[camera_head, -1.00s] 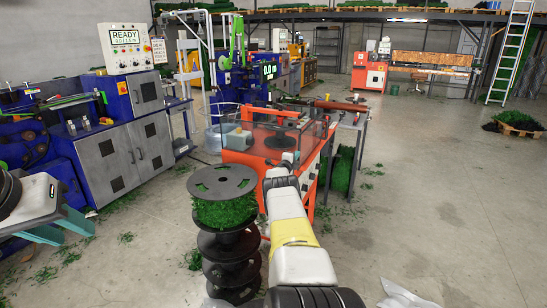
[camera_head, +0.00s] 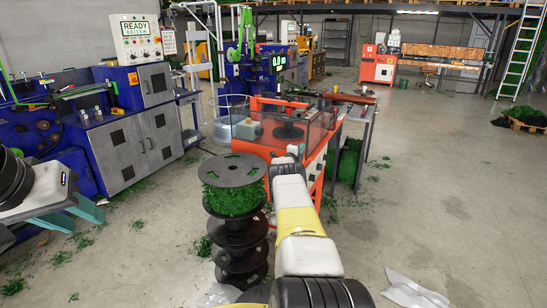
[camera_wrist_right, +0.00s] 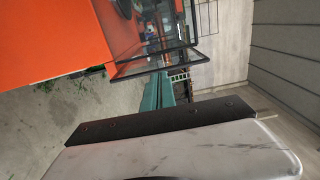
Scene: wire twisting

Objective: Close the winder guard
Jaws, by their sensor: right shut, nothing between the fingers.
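The orange winder (camera_head: 252,148) stands in the middle of the head view, with a clear guard (camera_head: 318,130) around its top. In the right wrist view the guard shows as dark-framed clear panels (camera_wrist_right: 155,66) beside the orange body (camera_wrist_right: 50,40); how far it stands open I cannot tell. My right gripper (camera_wrist_right: 165,88) shows teal fingers, shut and empty, near the panel's lower edge; contact is unclear. In the head view my right arm reaches to the winder's front and its fingers are hidden. My left gripper (camera_head: 68,215) is at the far left, open and empty, away from the winder.
A stack of black spools (camera_head: 240,235), the top one wound with green, stands just left of my right arm. A blue and grey machine (camera_head: 135,135) is at the left. Clear plastic (camera_head: 405,288) lies on the floor at lower right. The floor to the right is mostly free.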

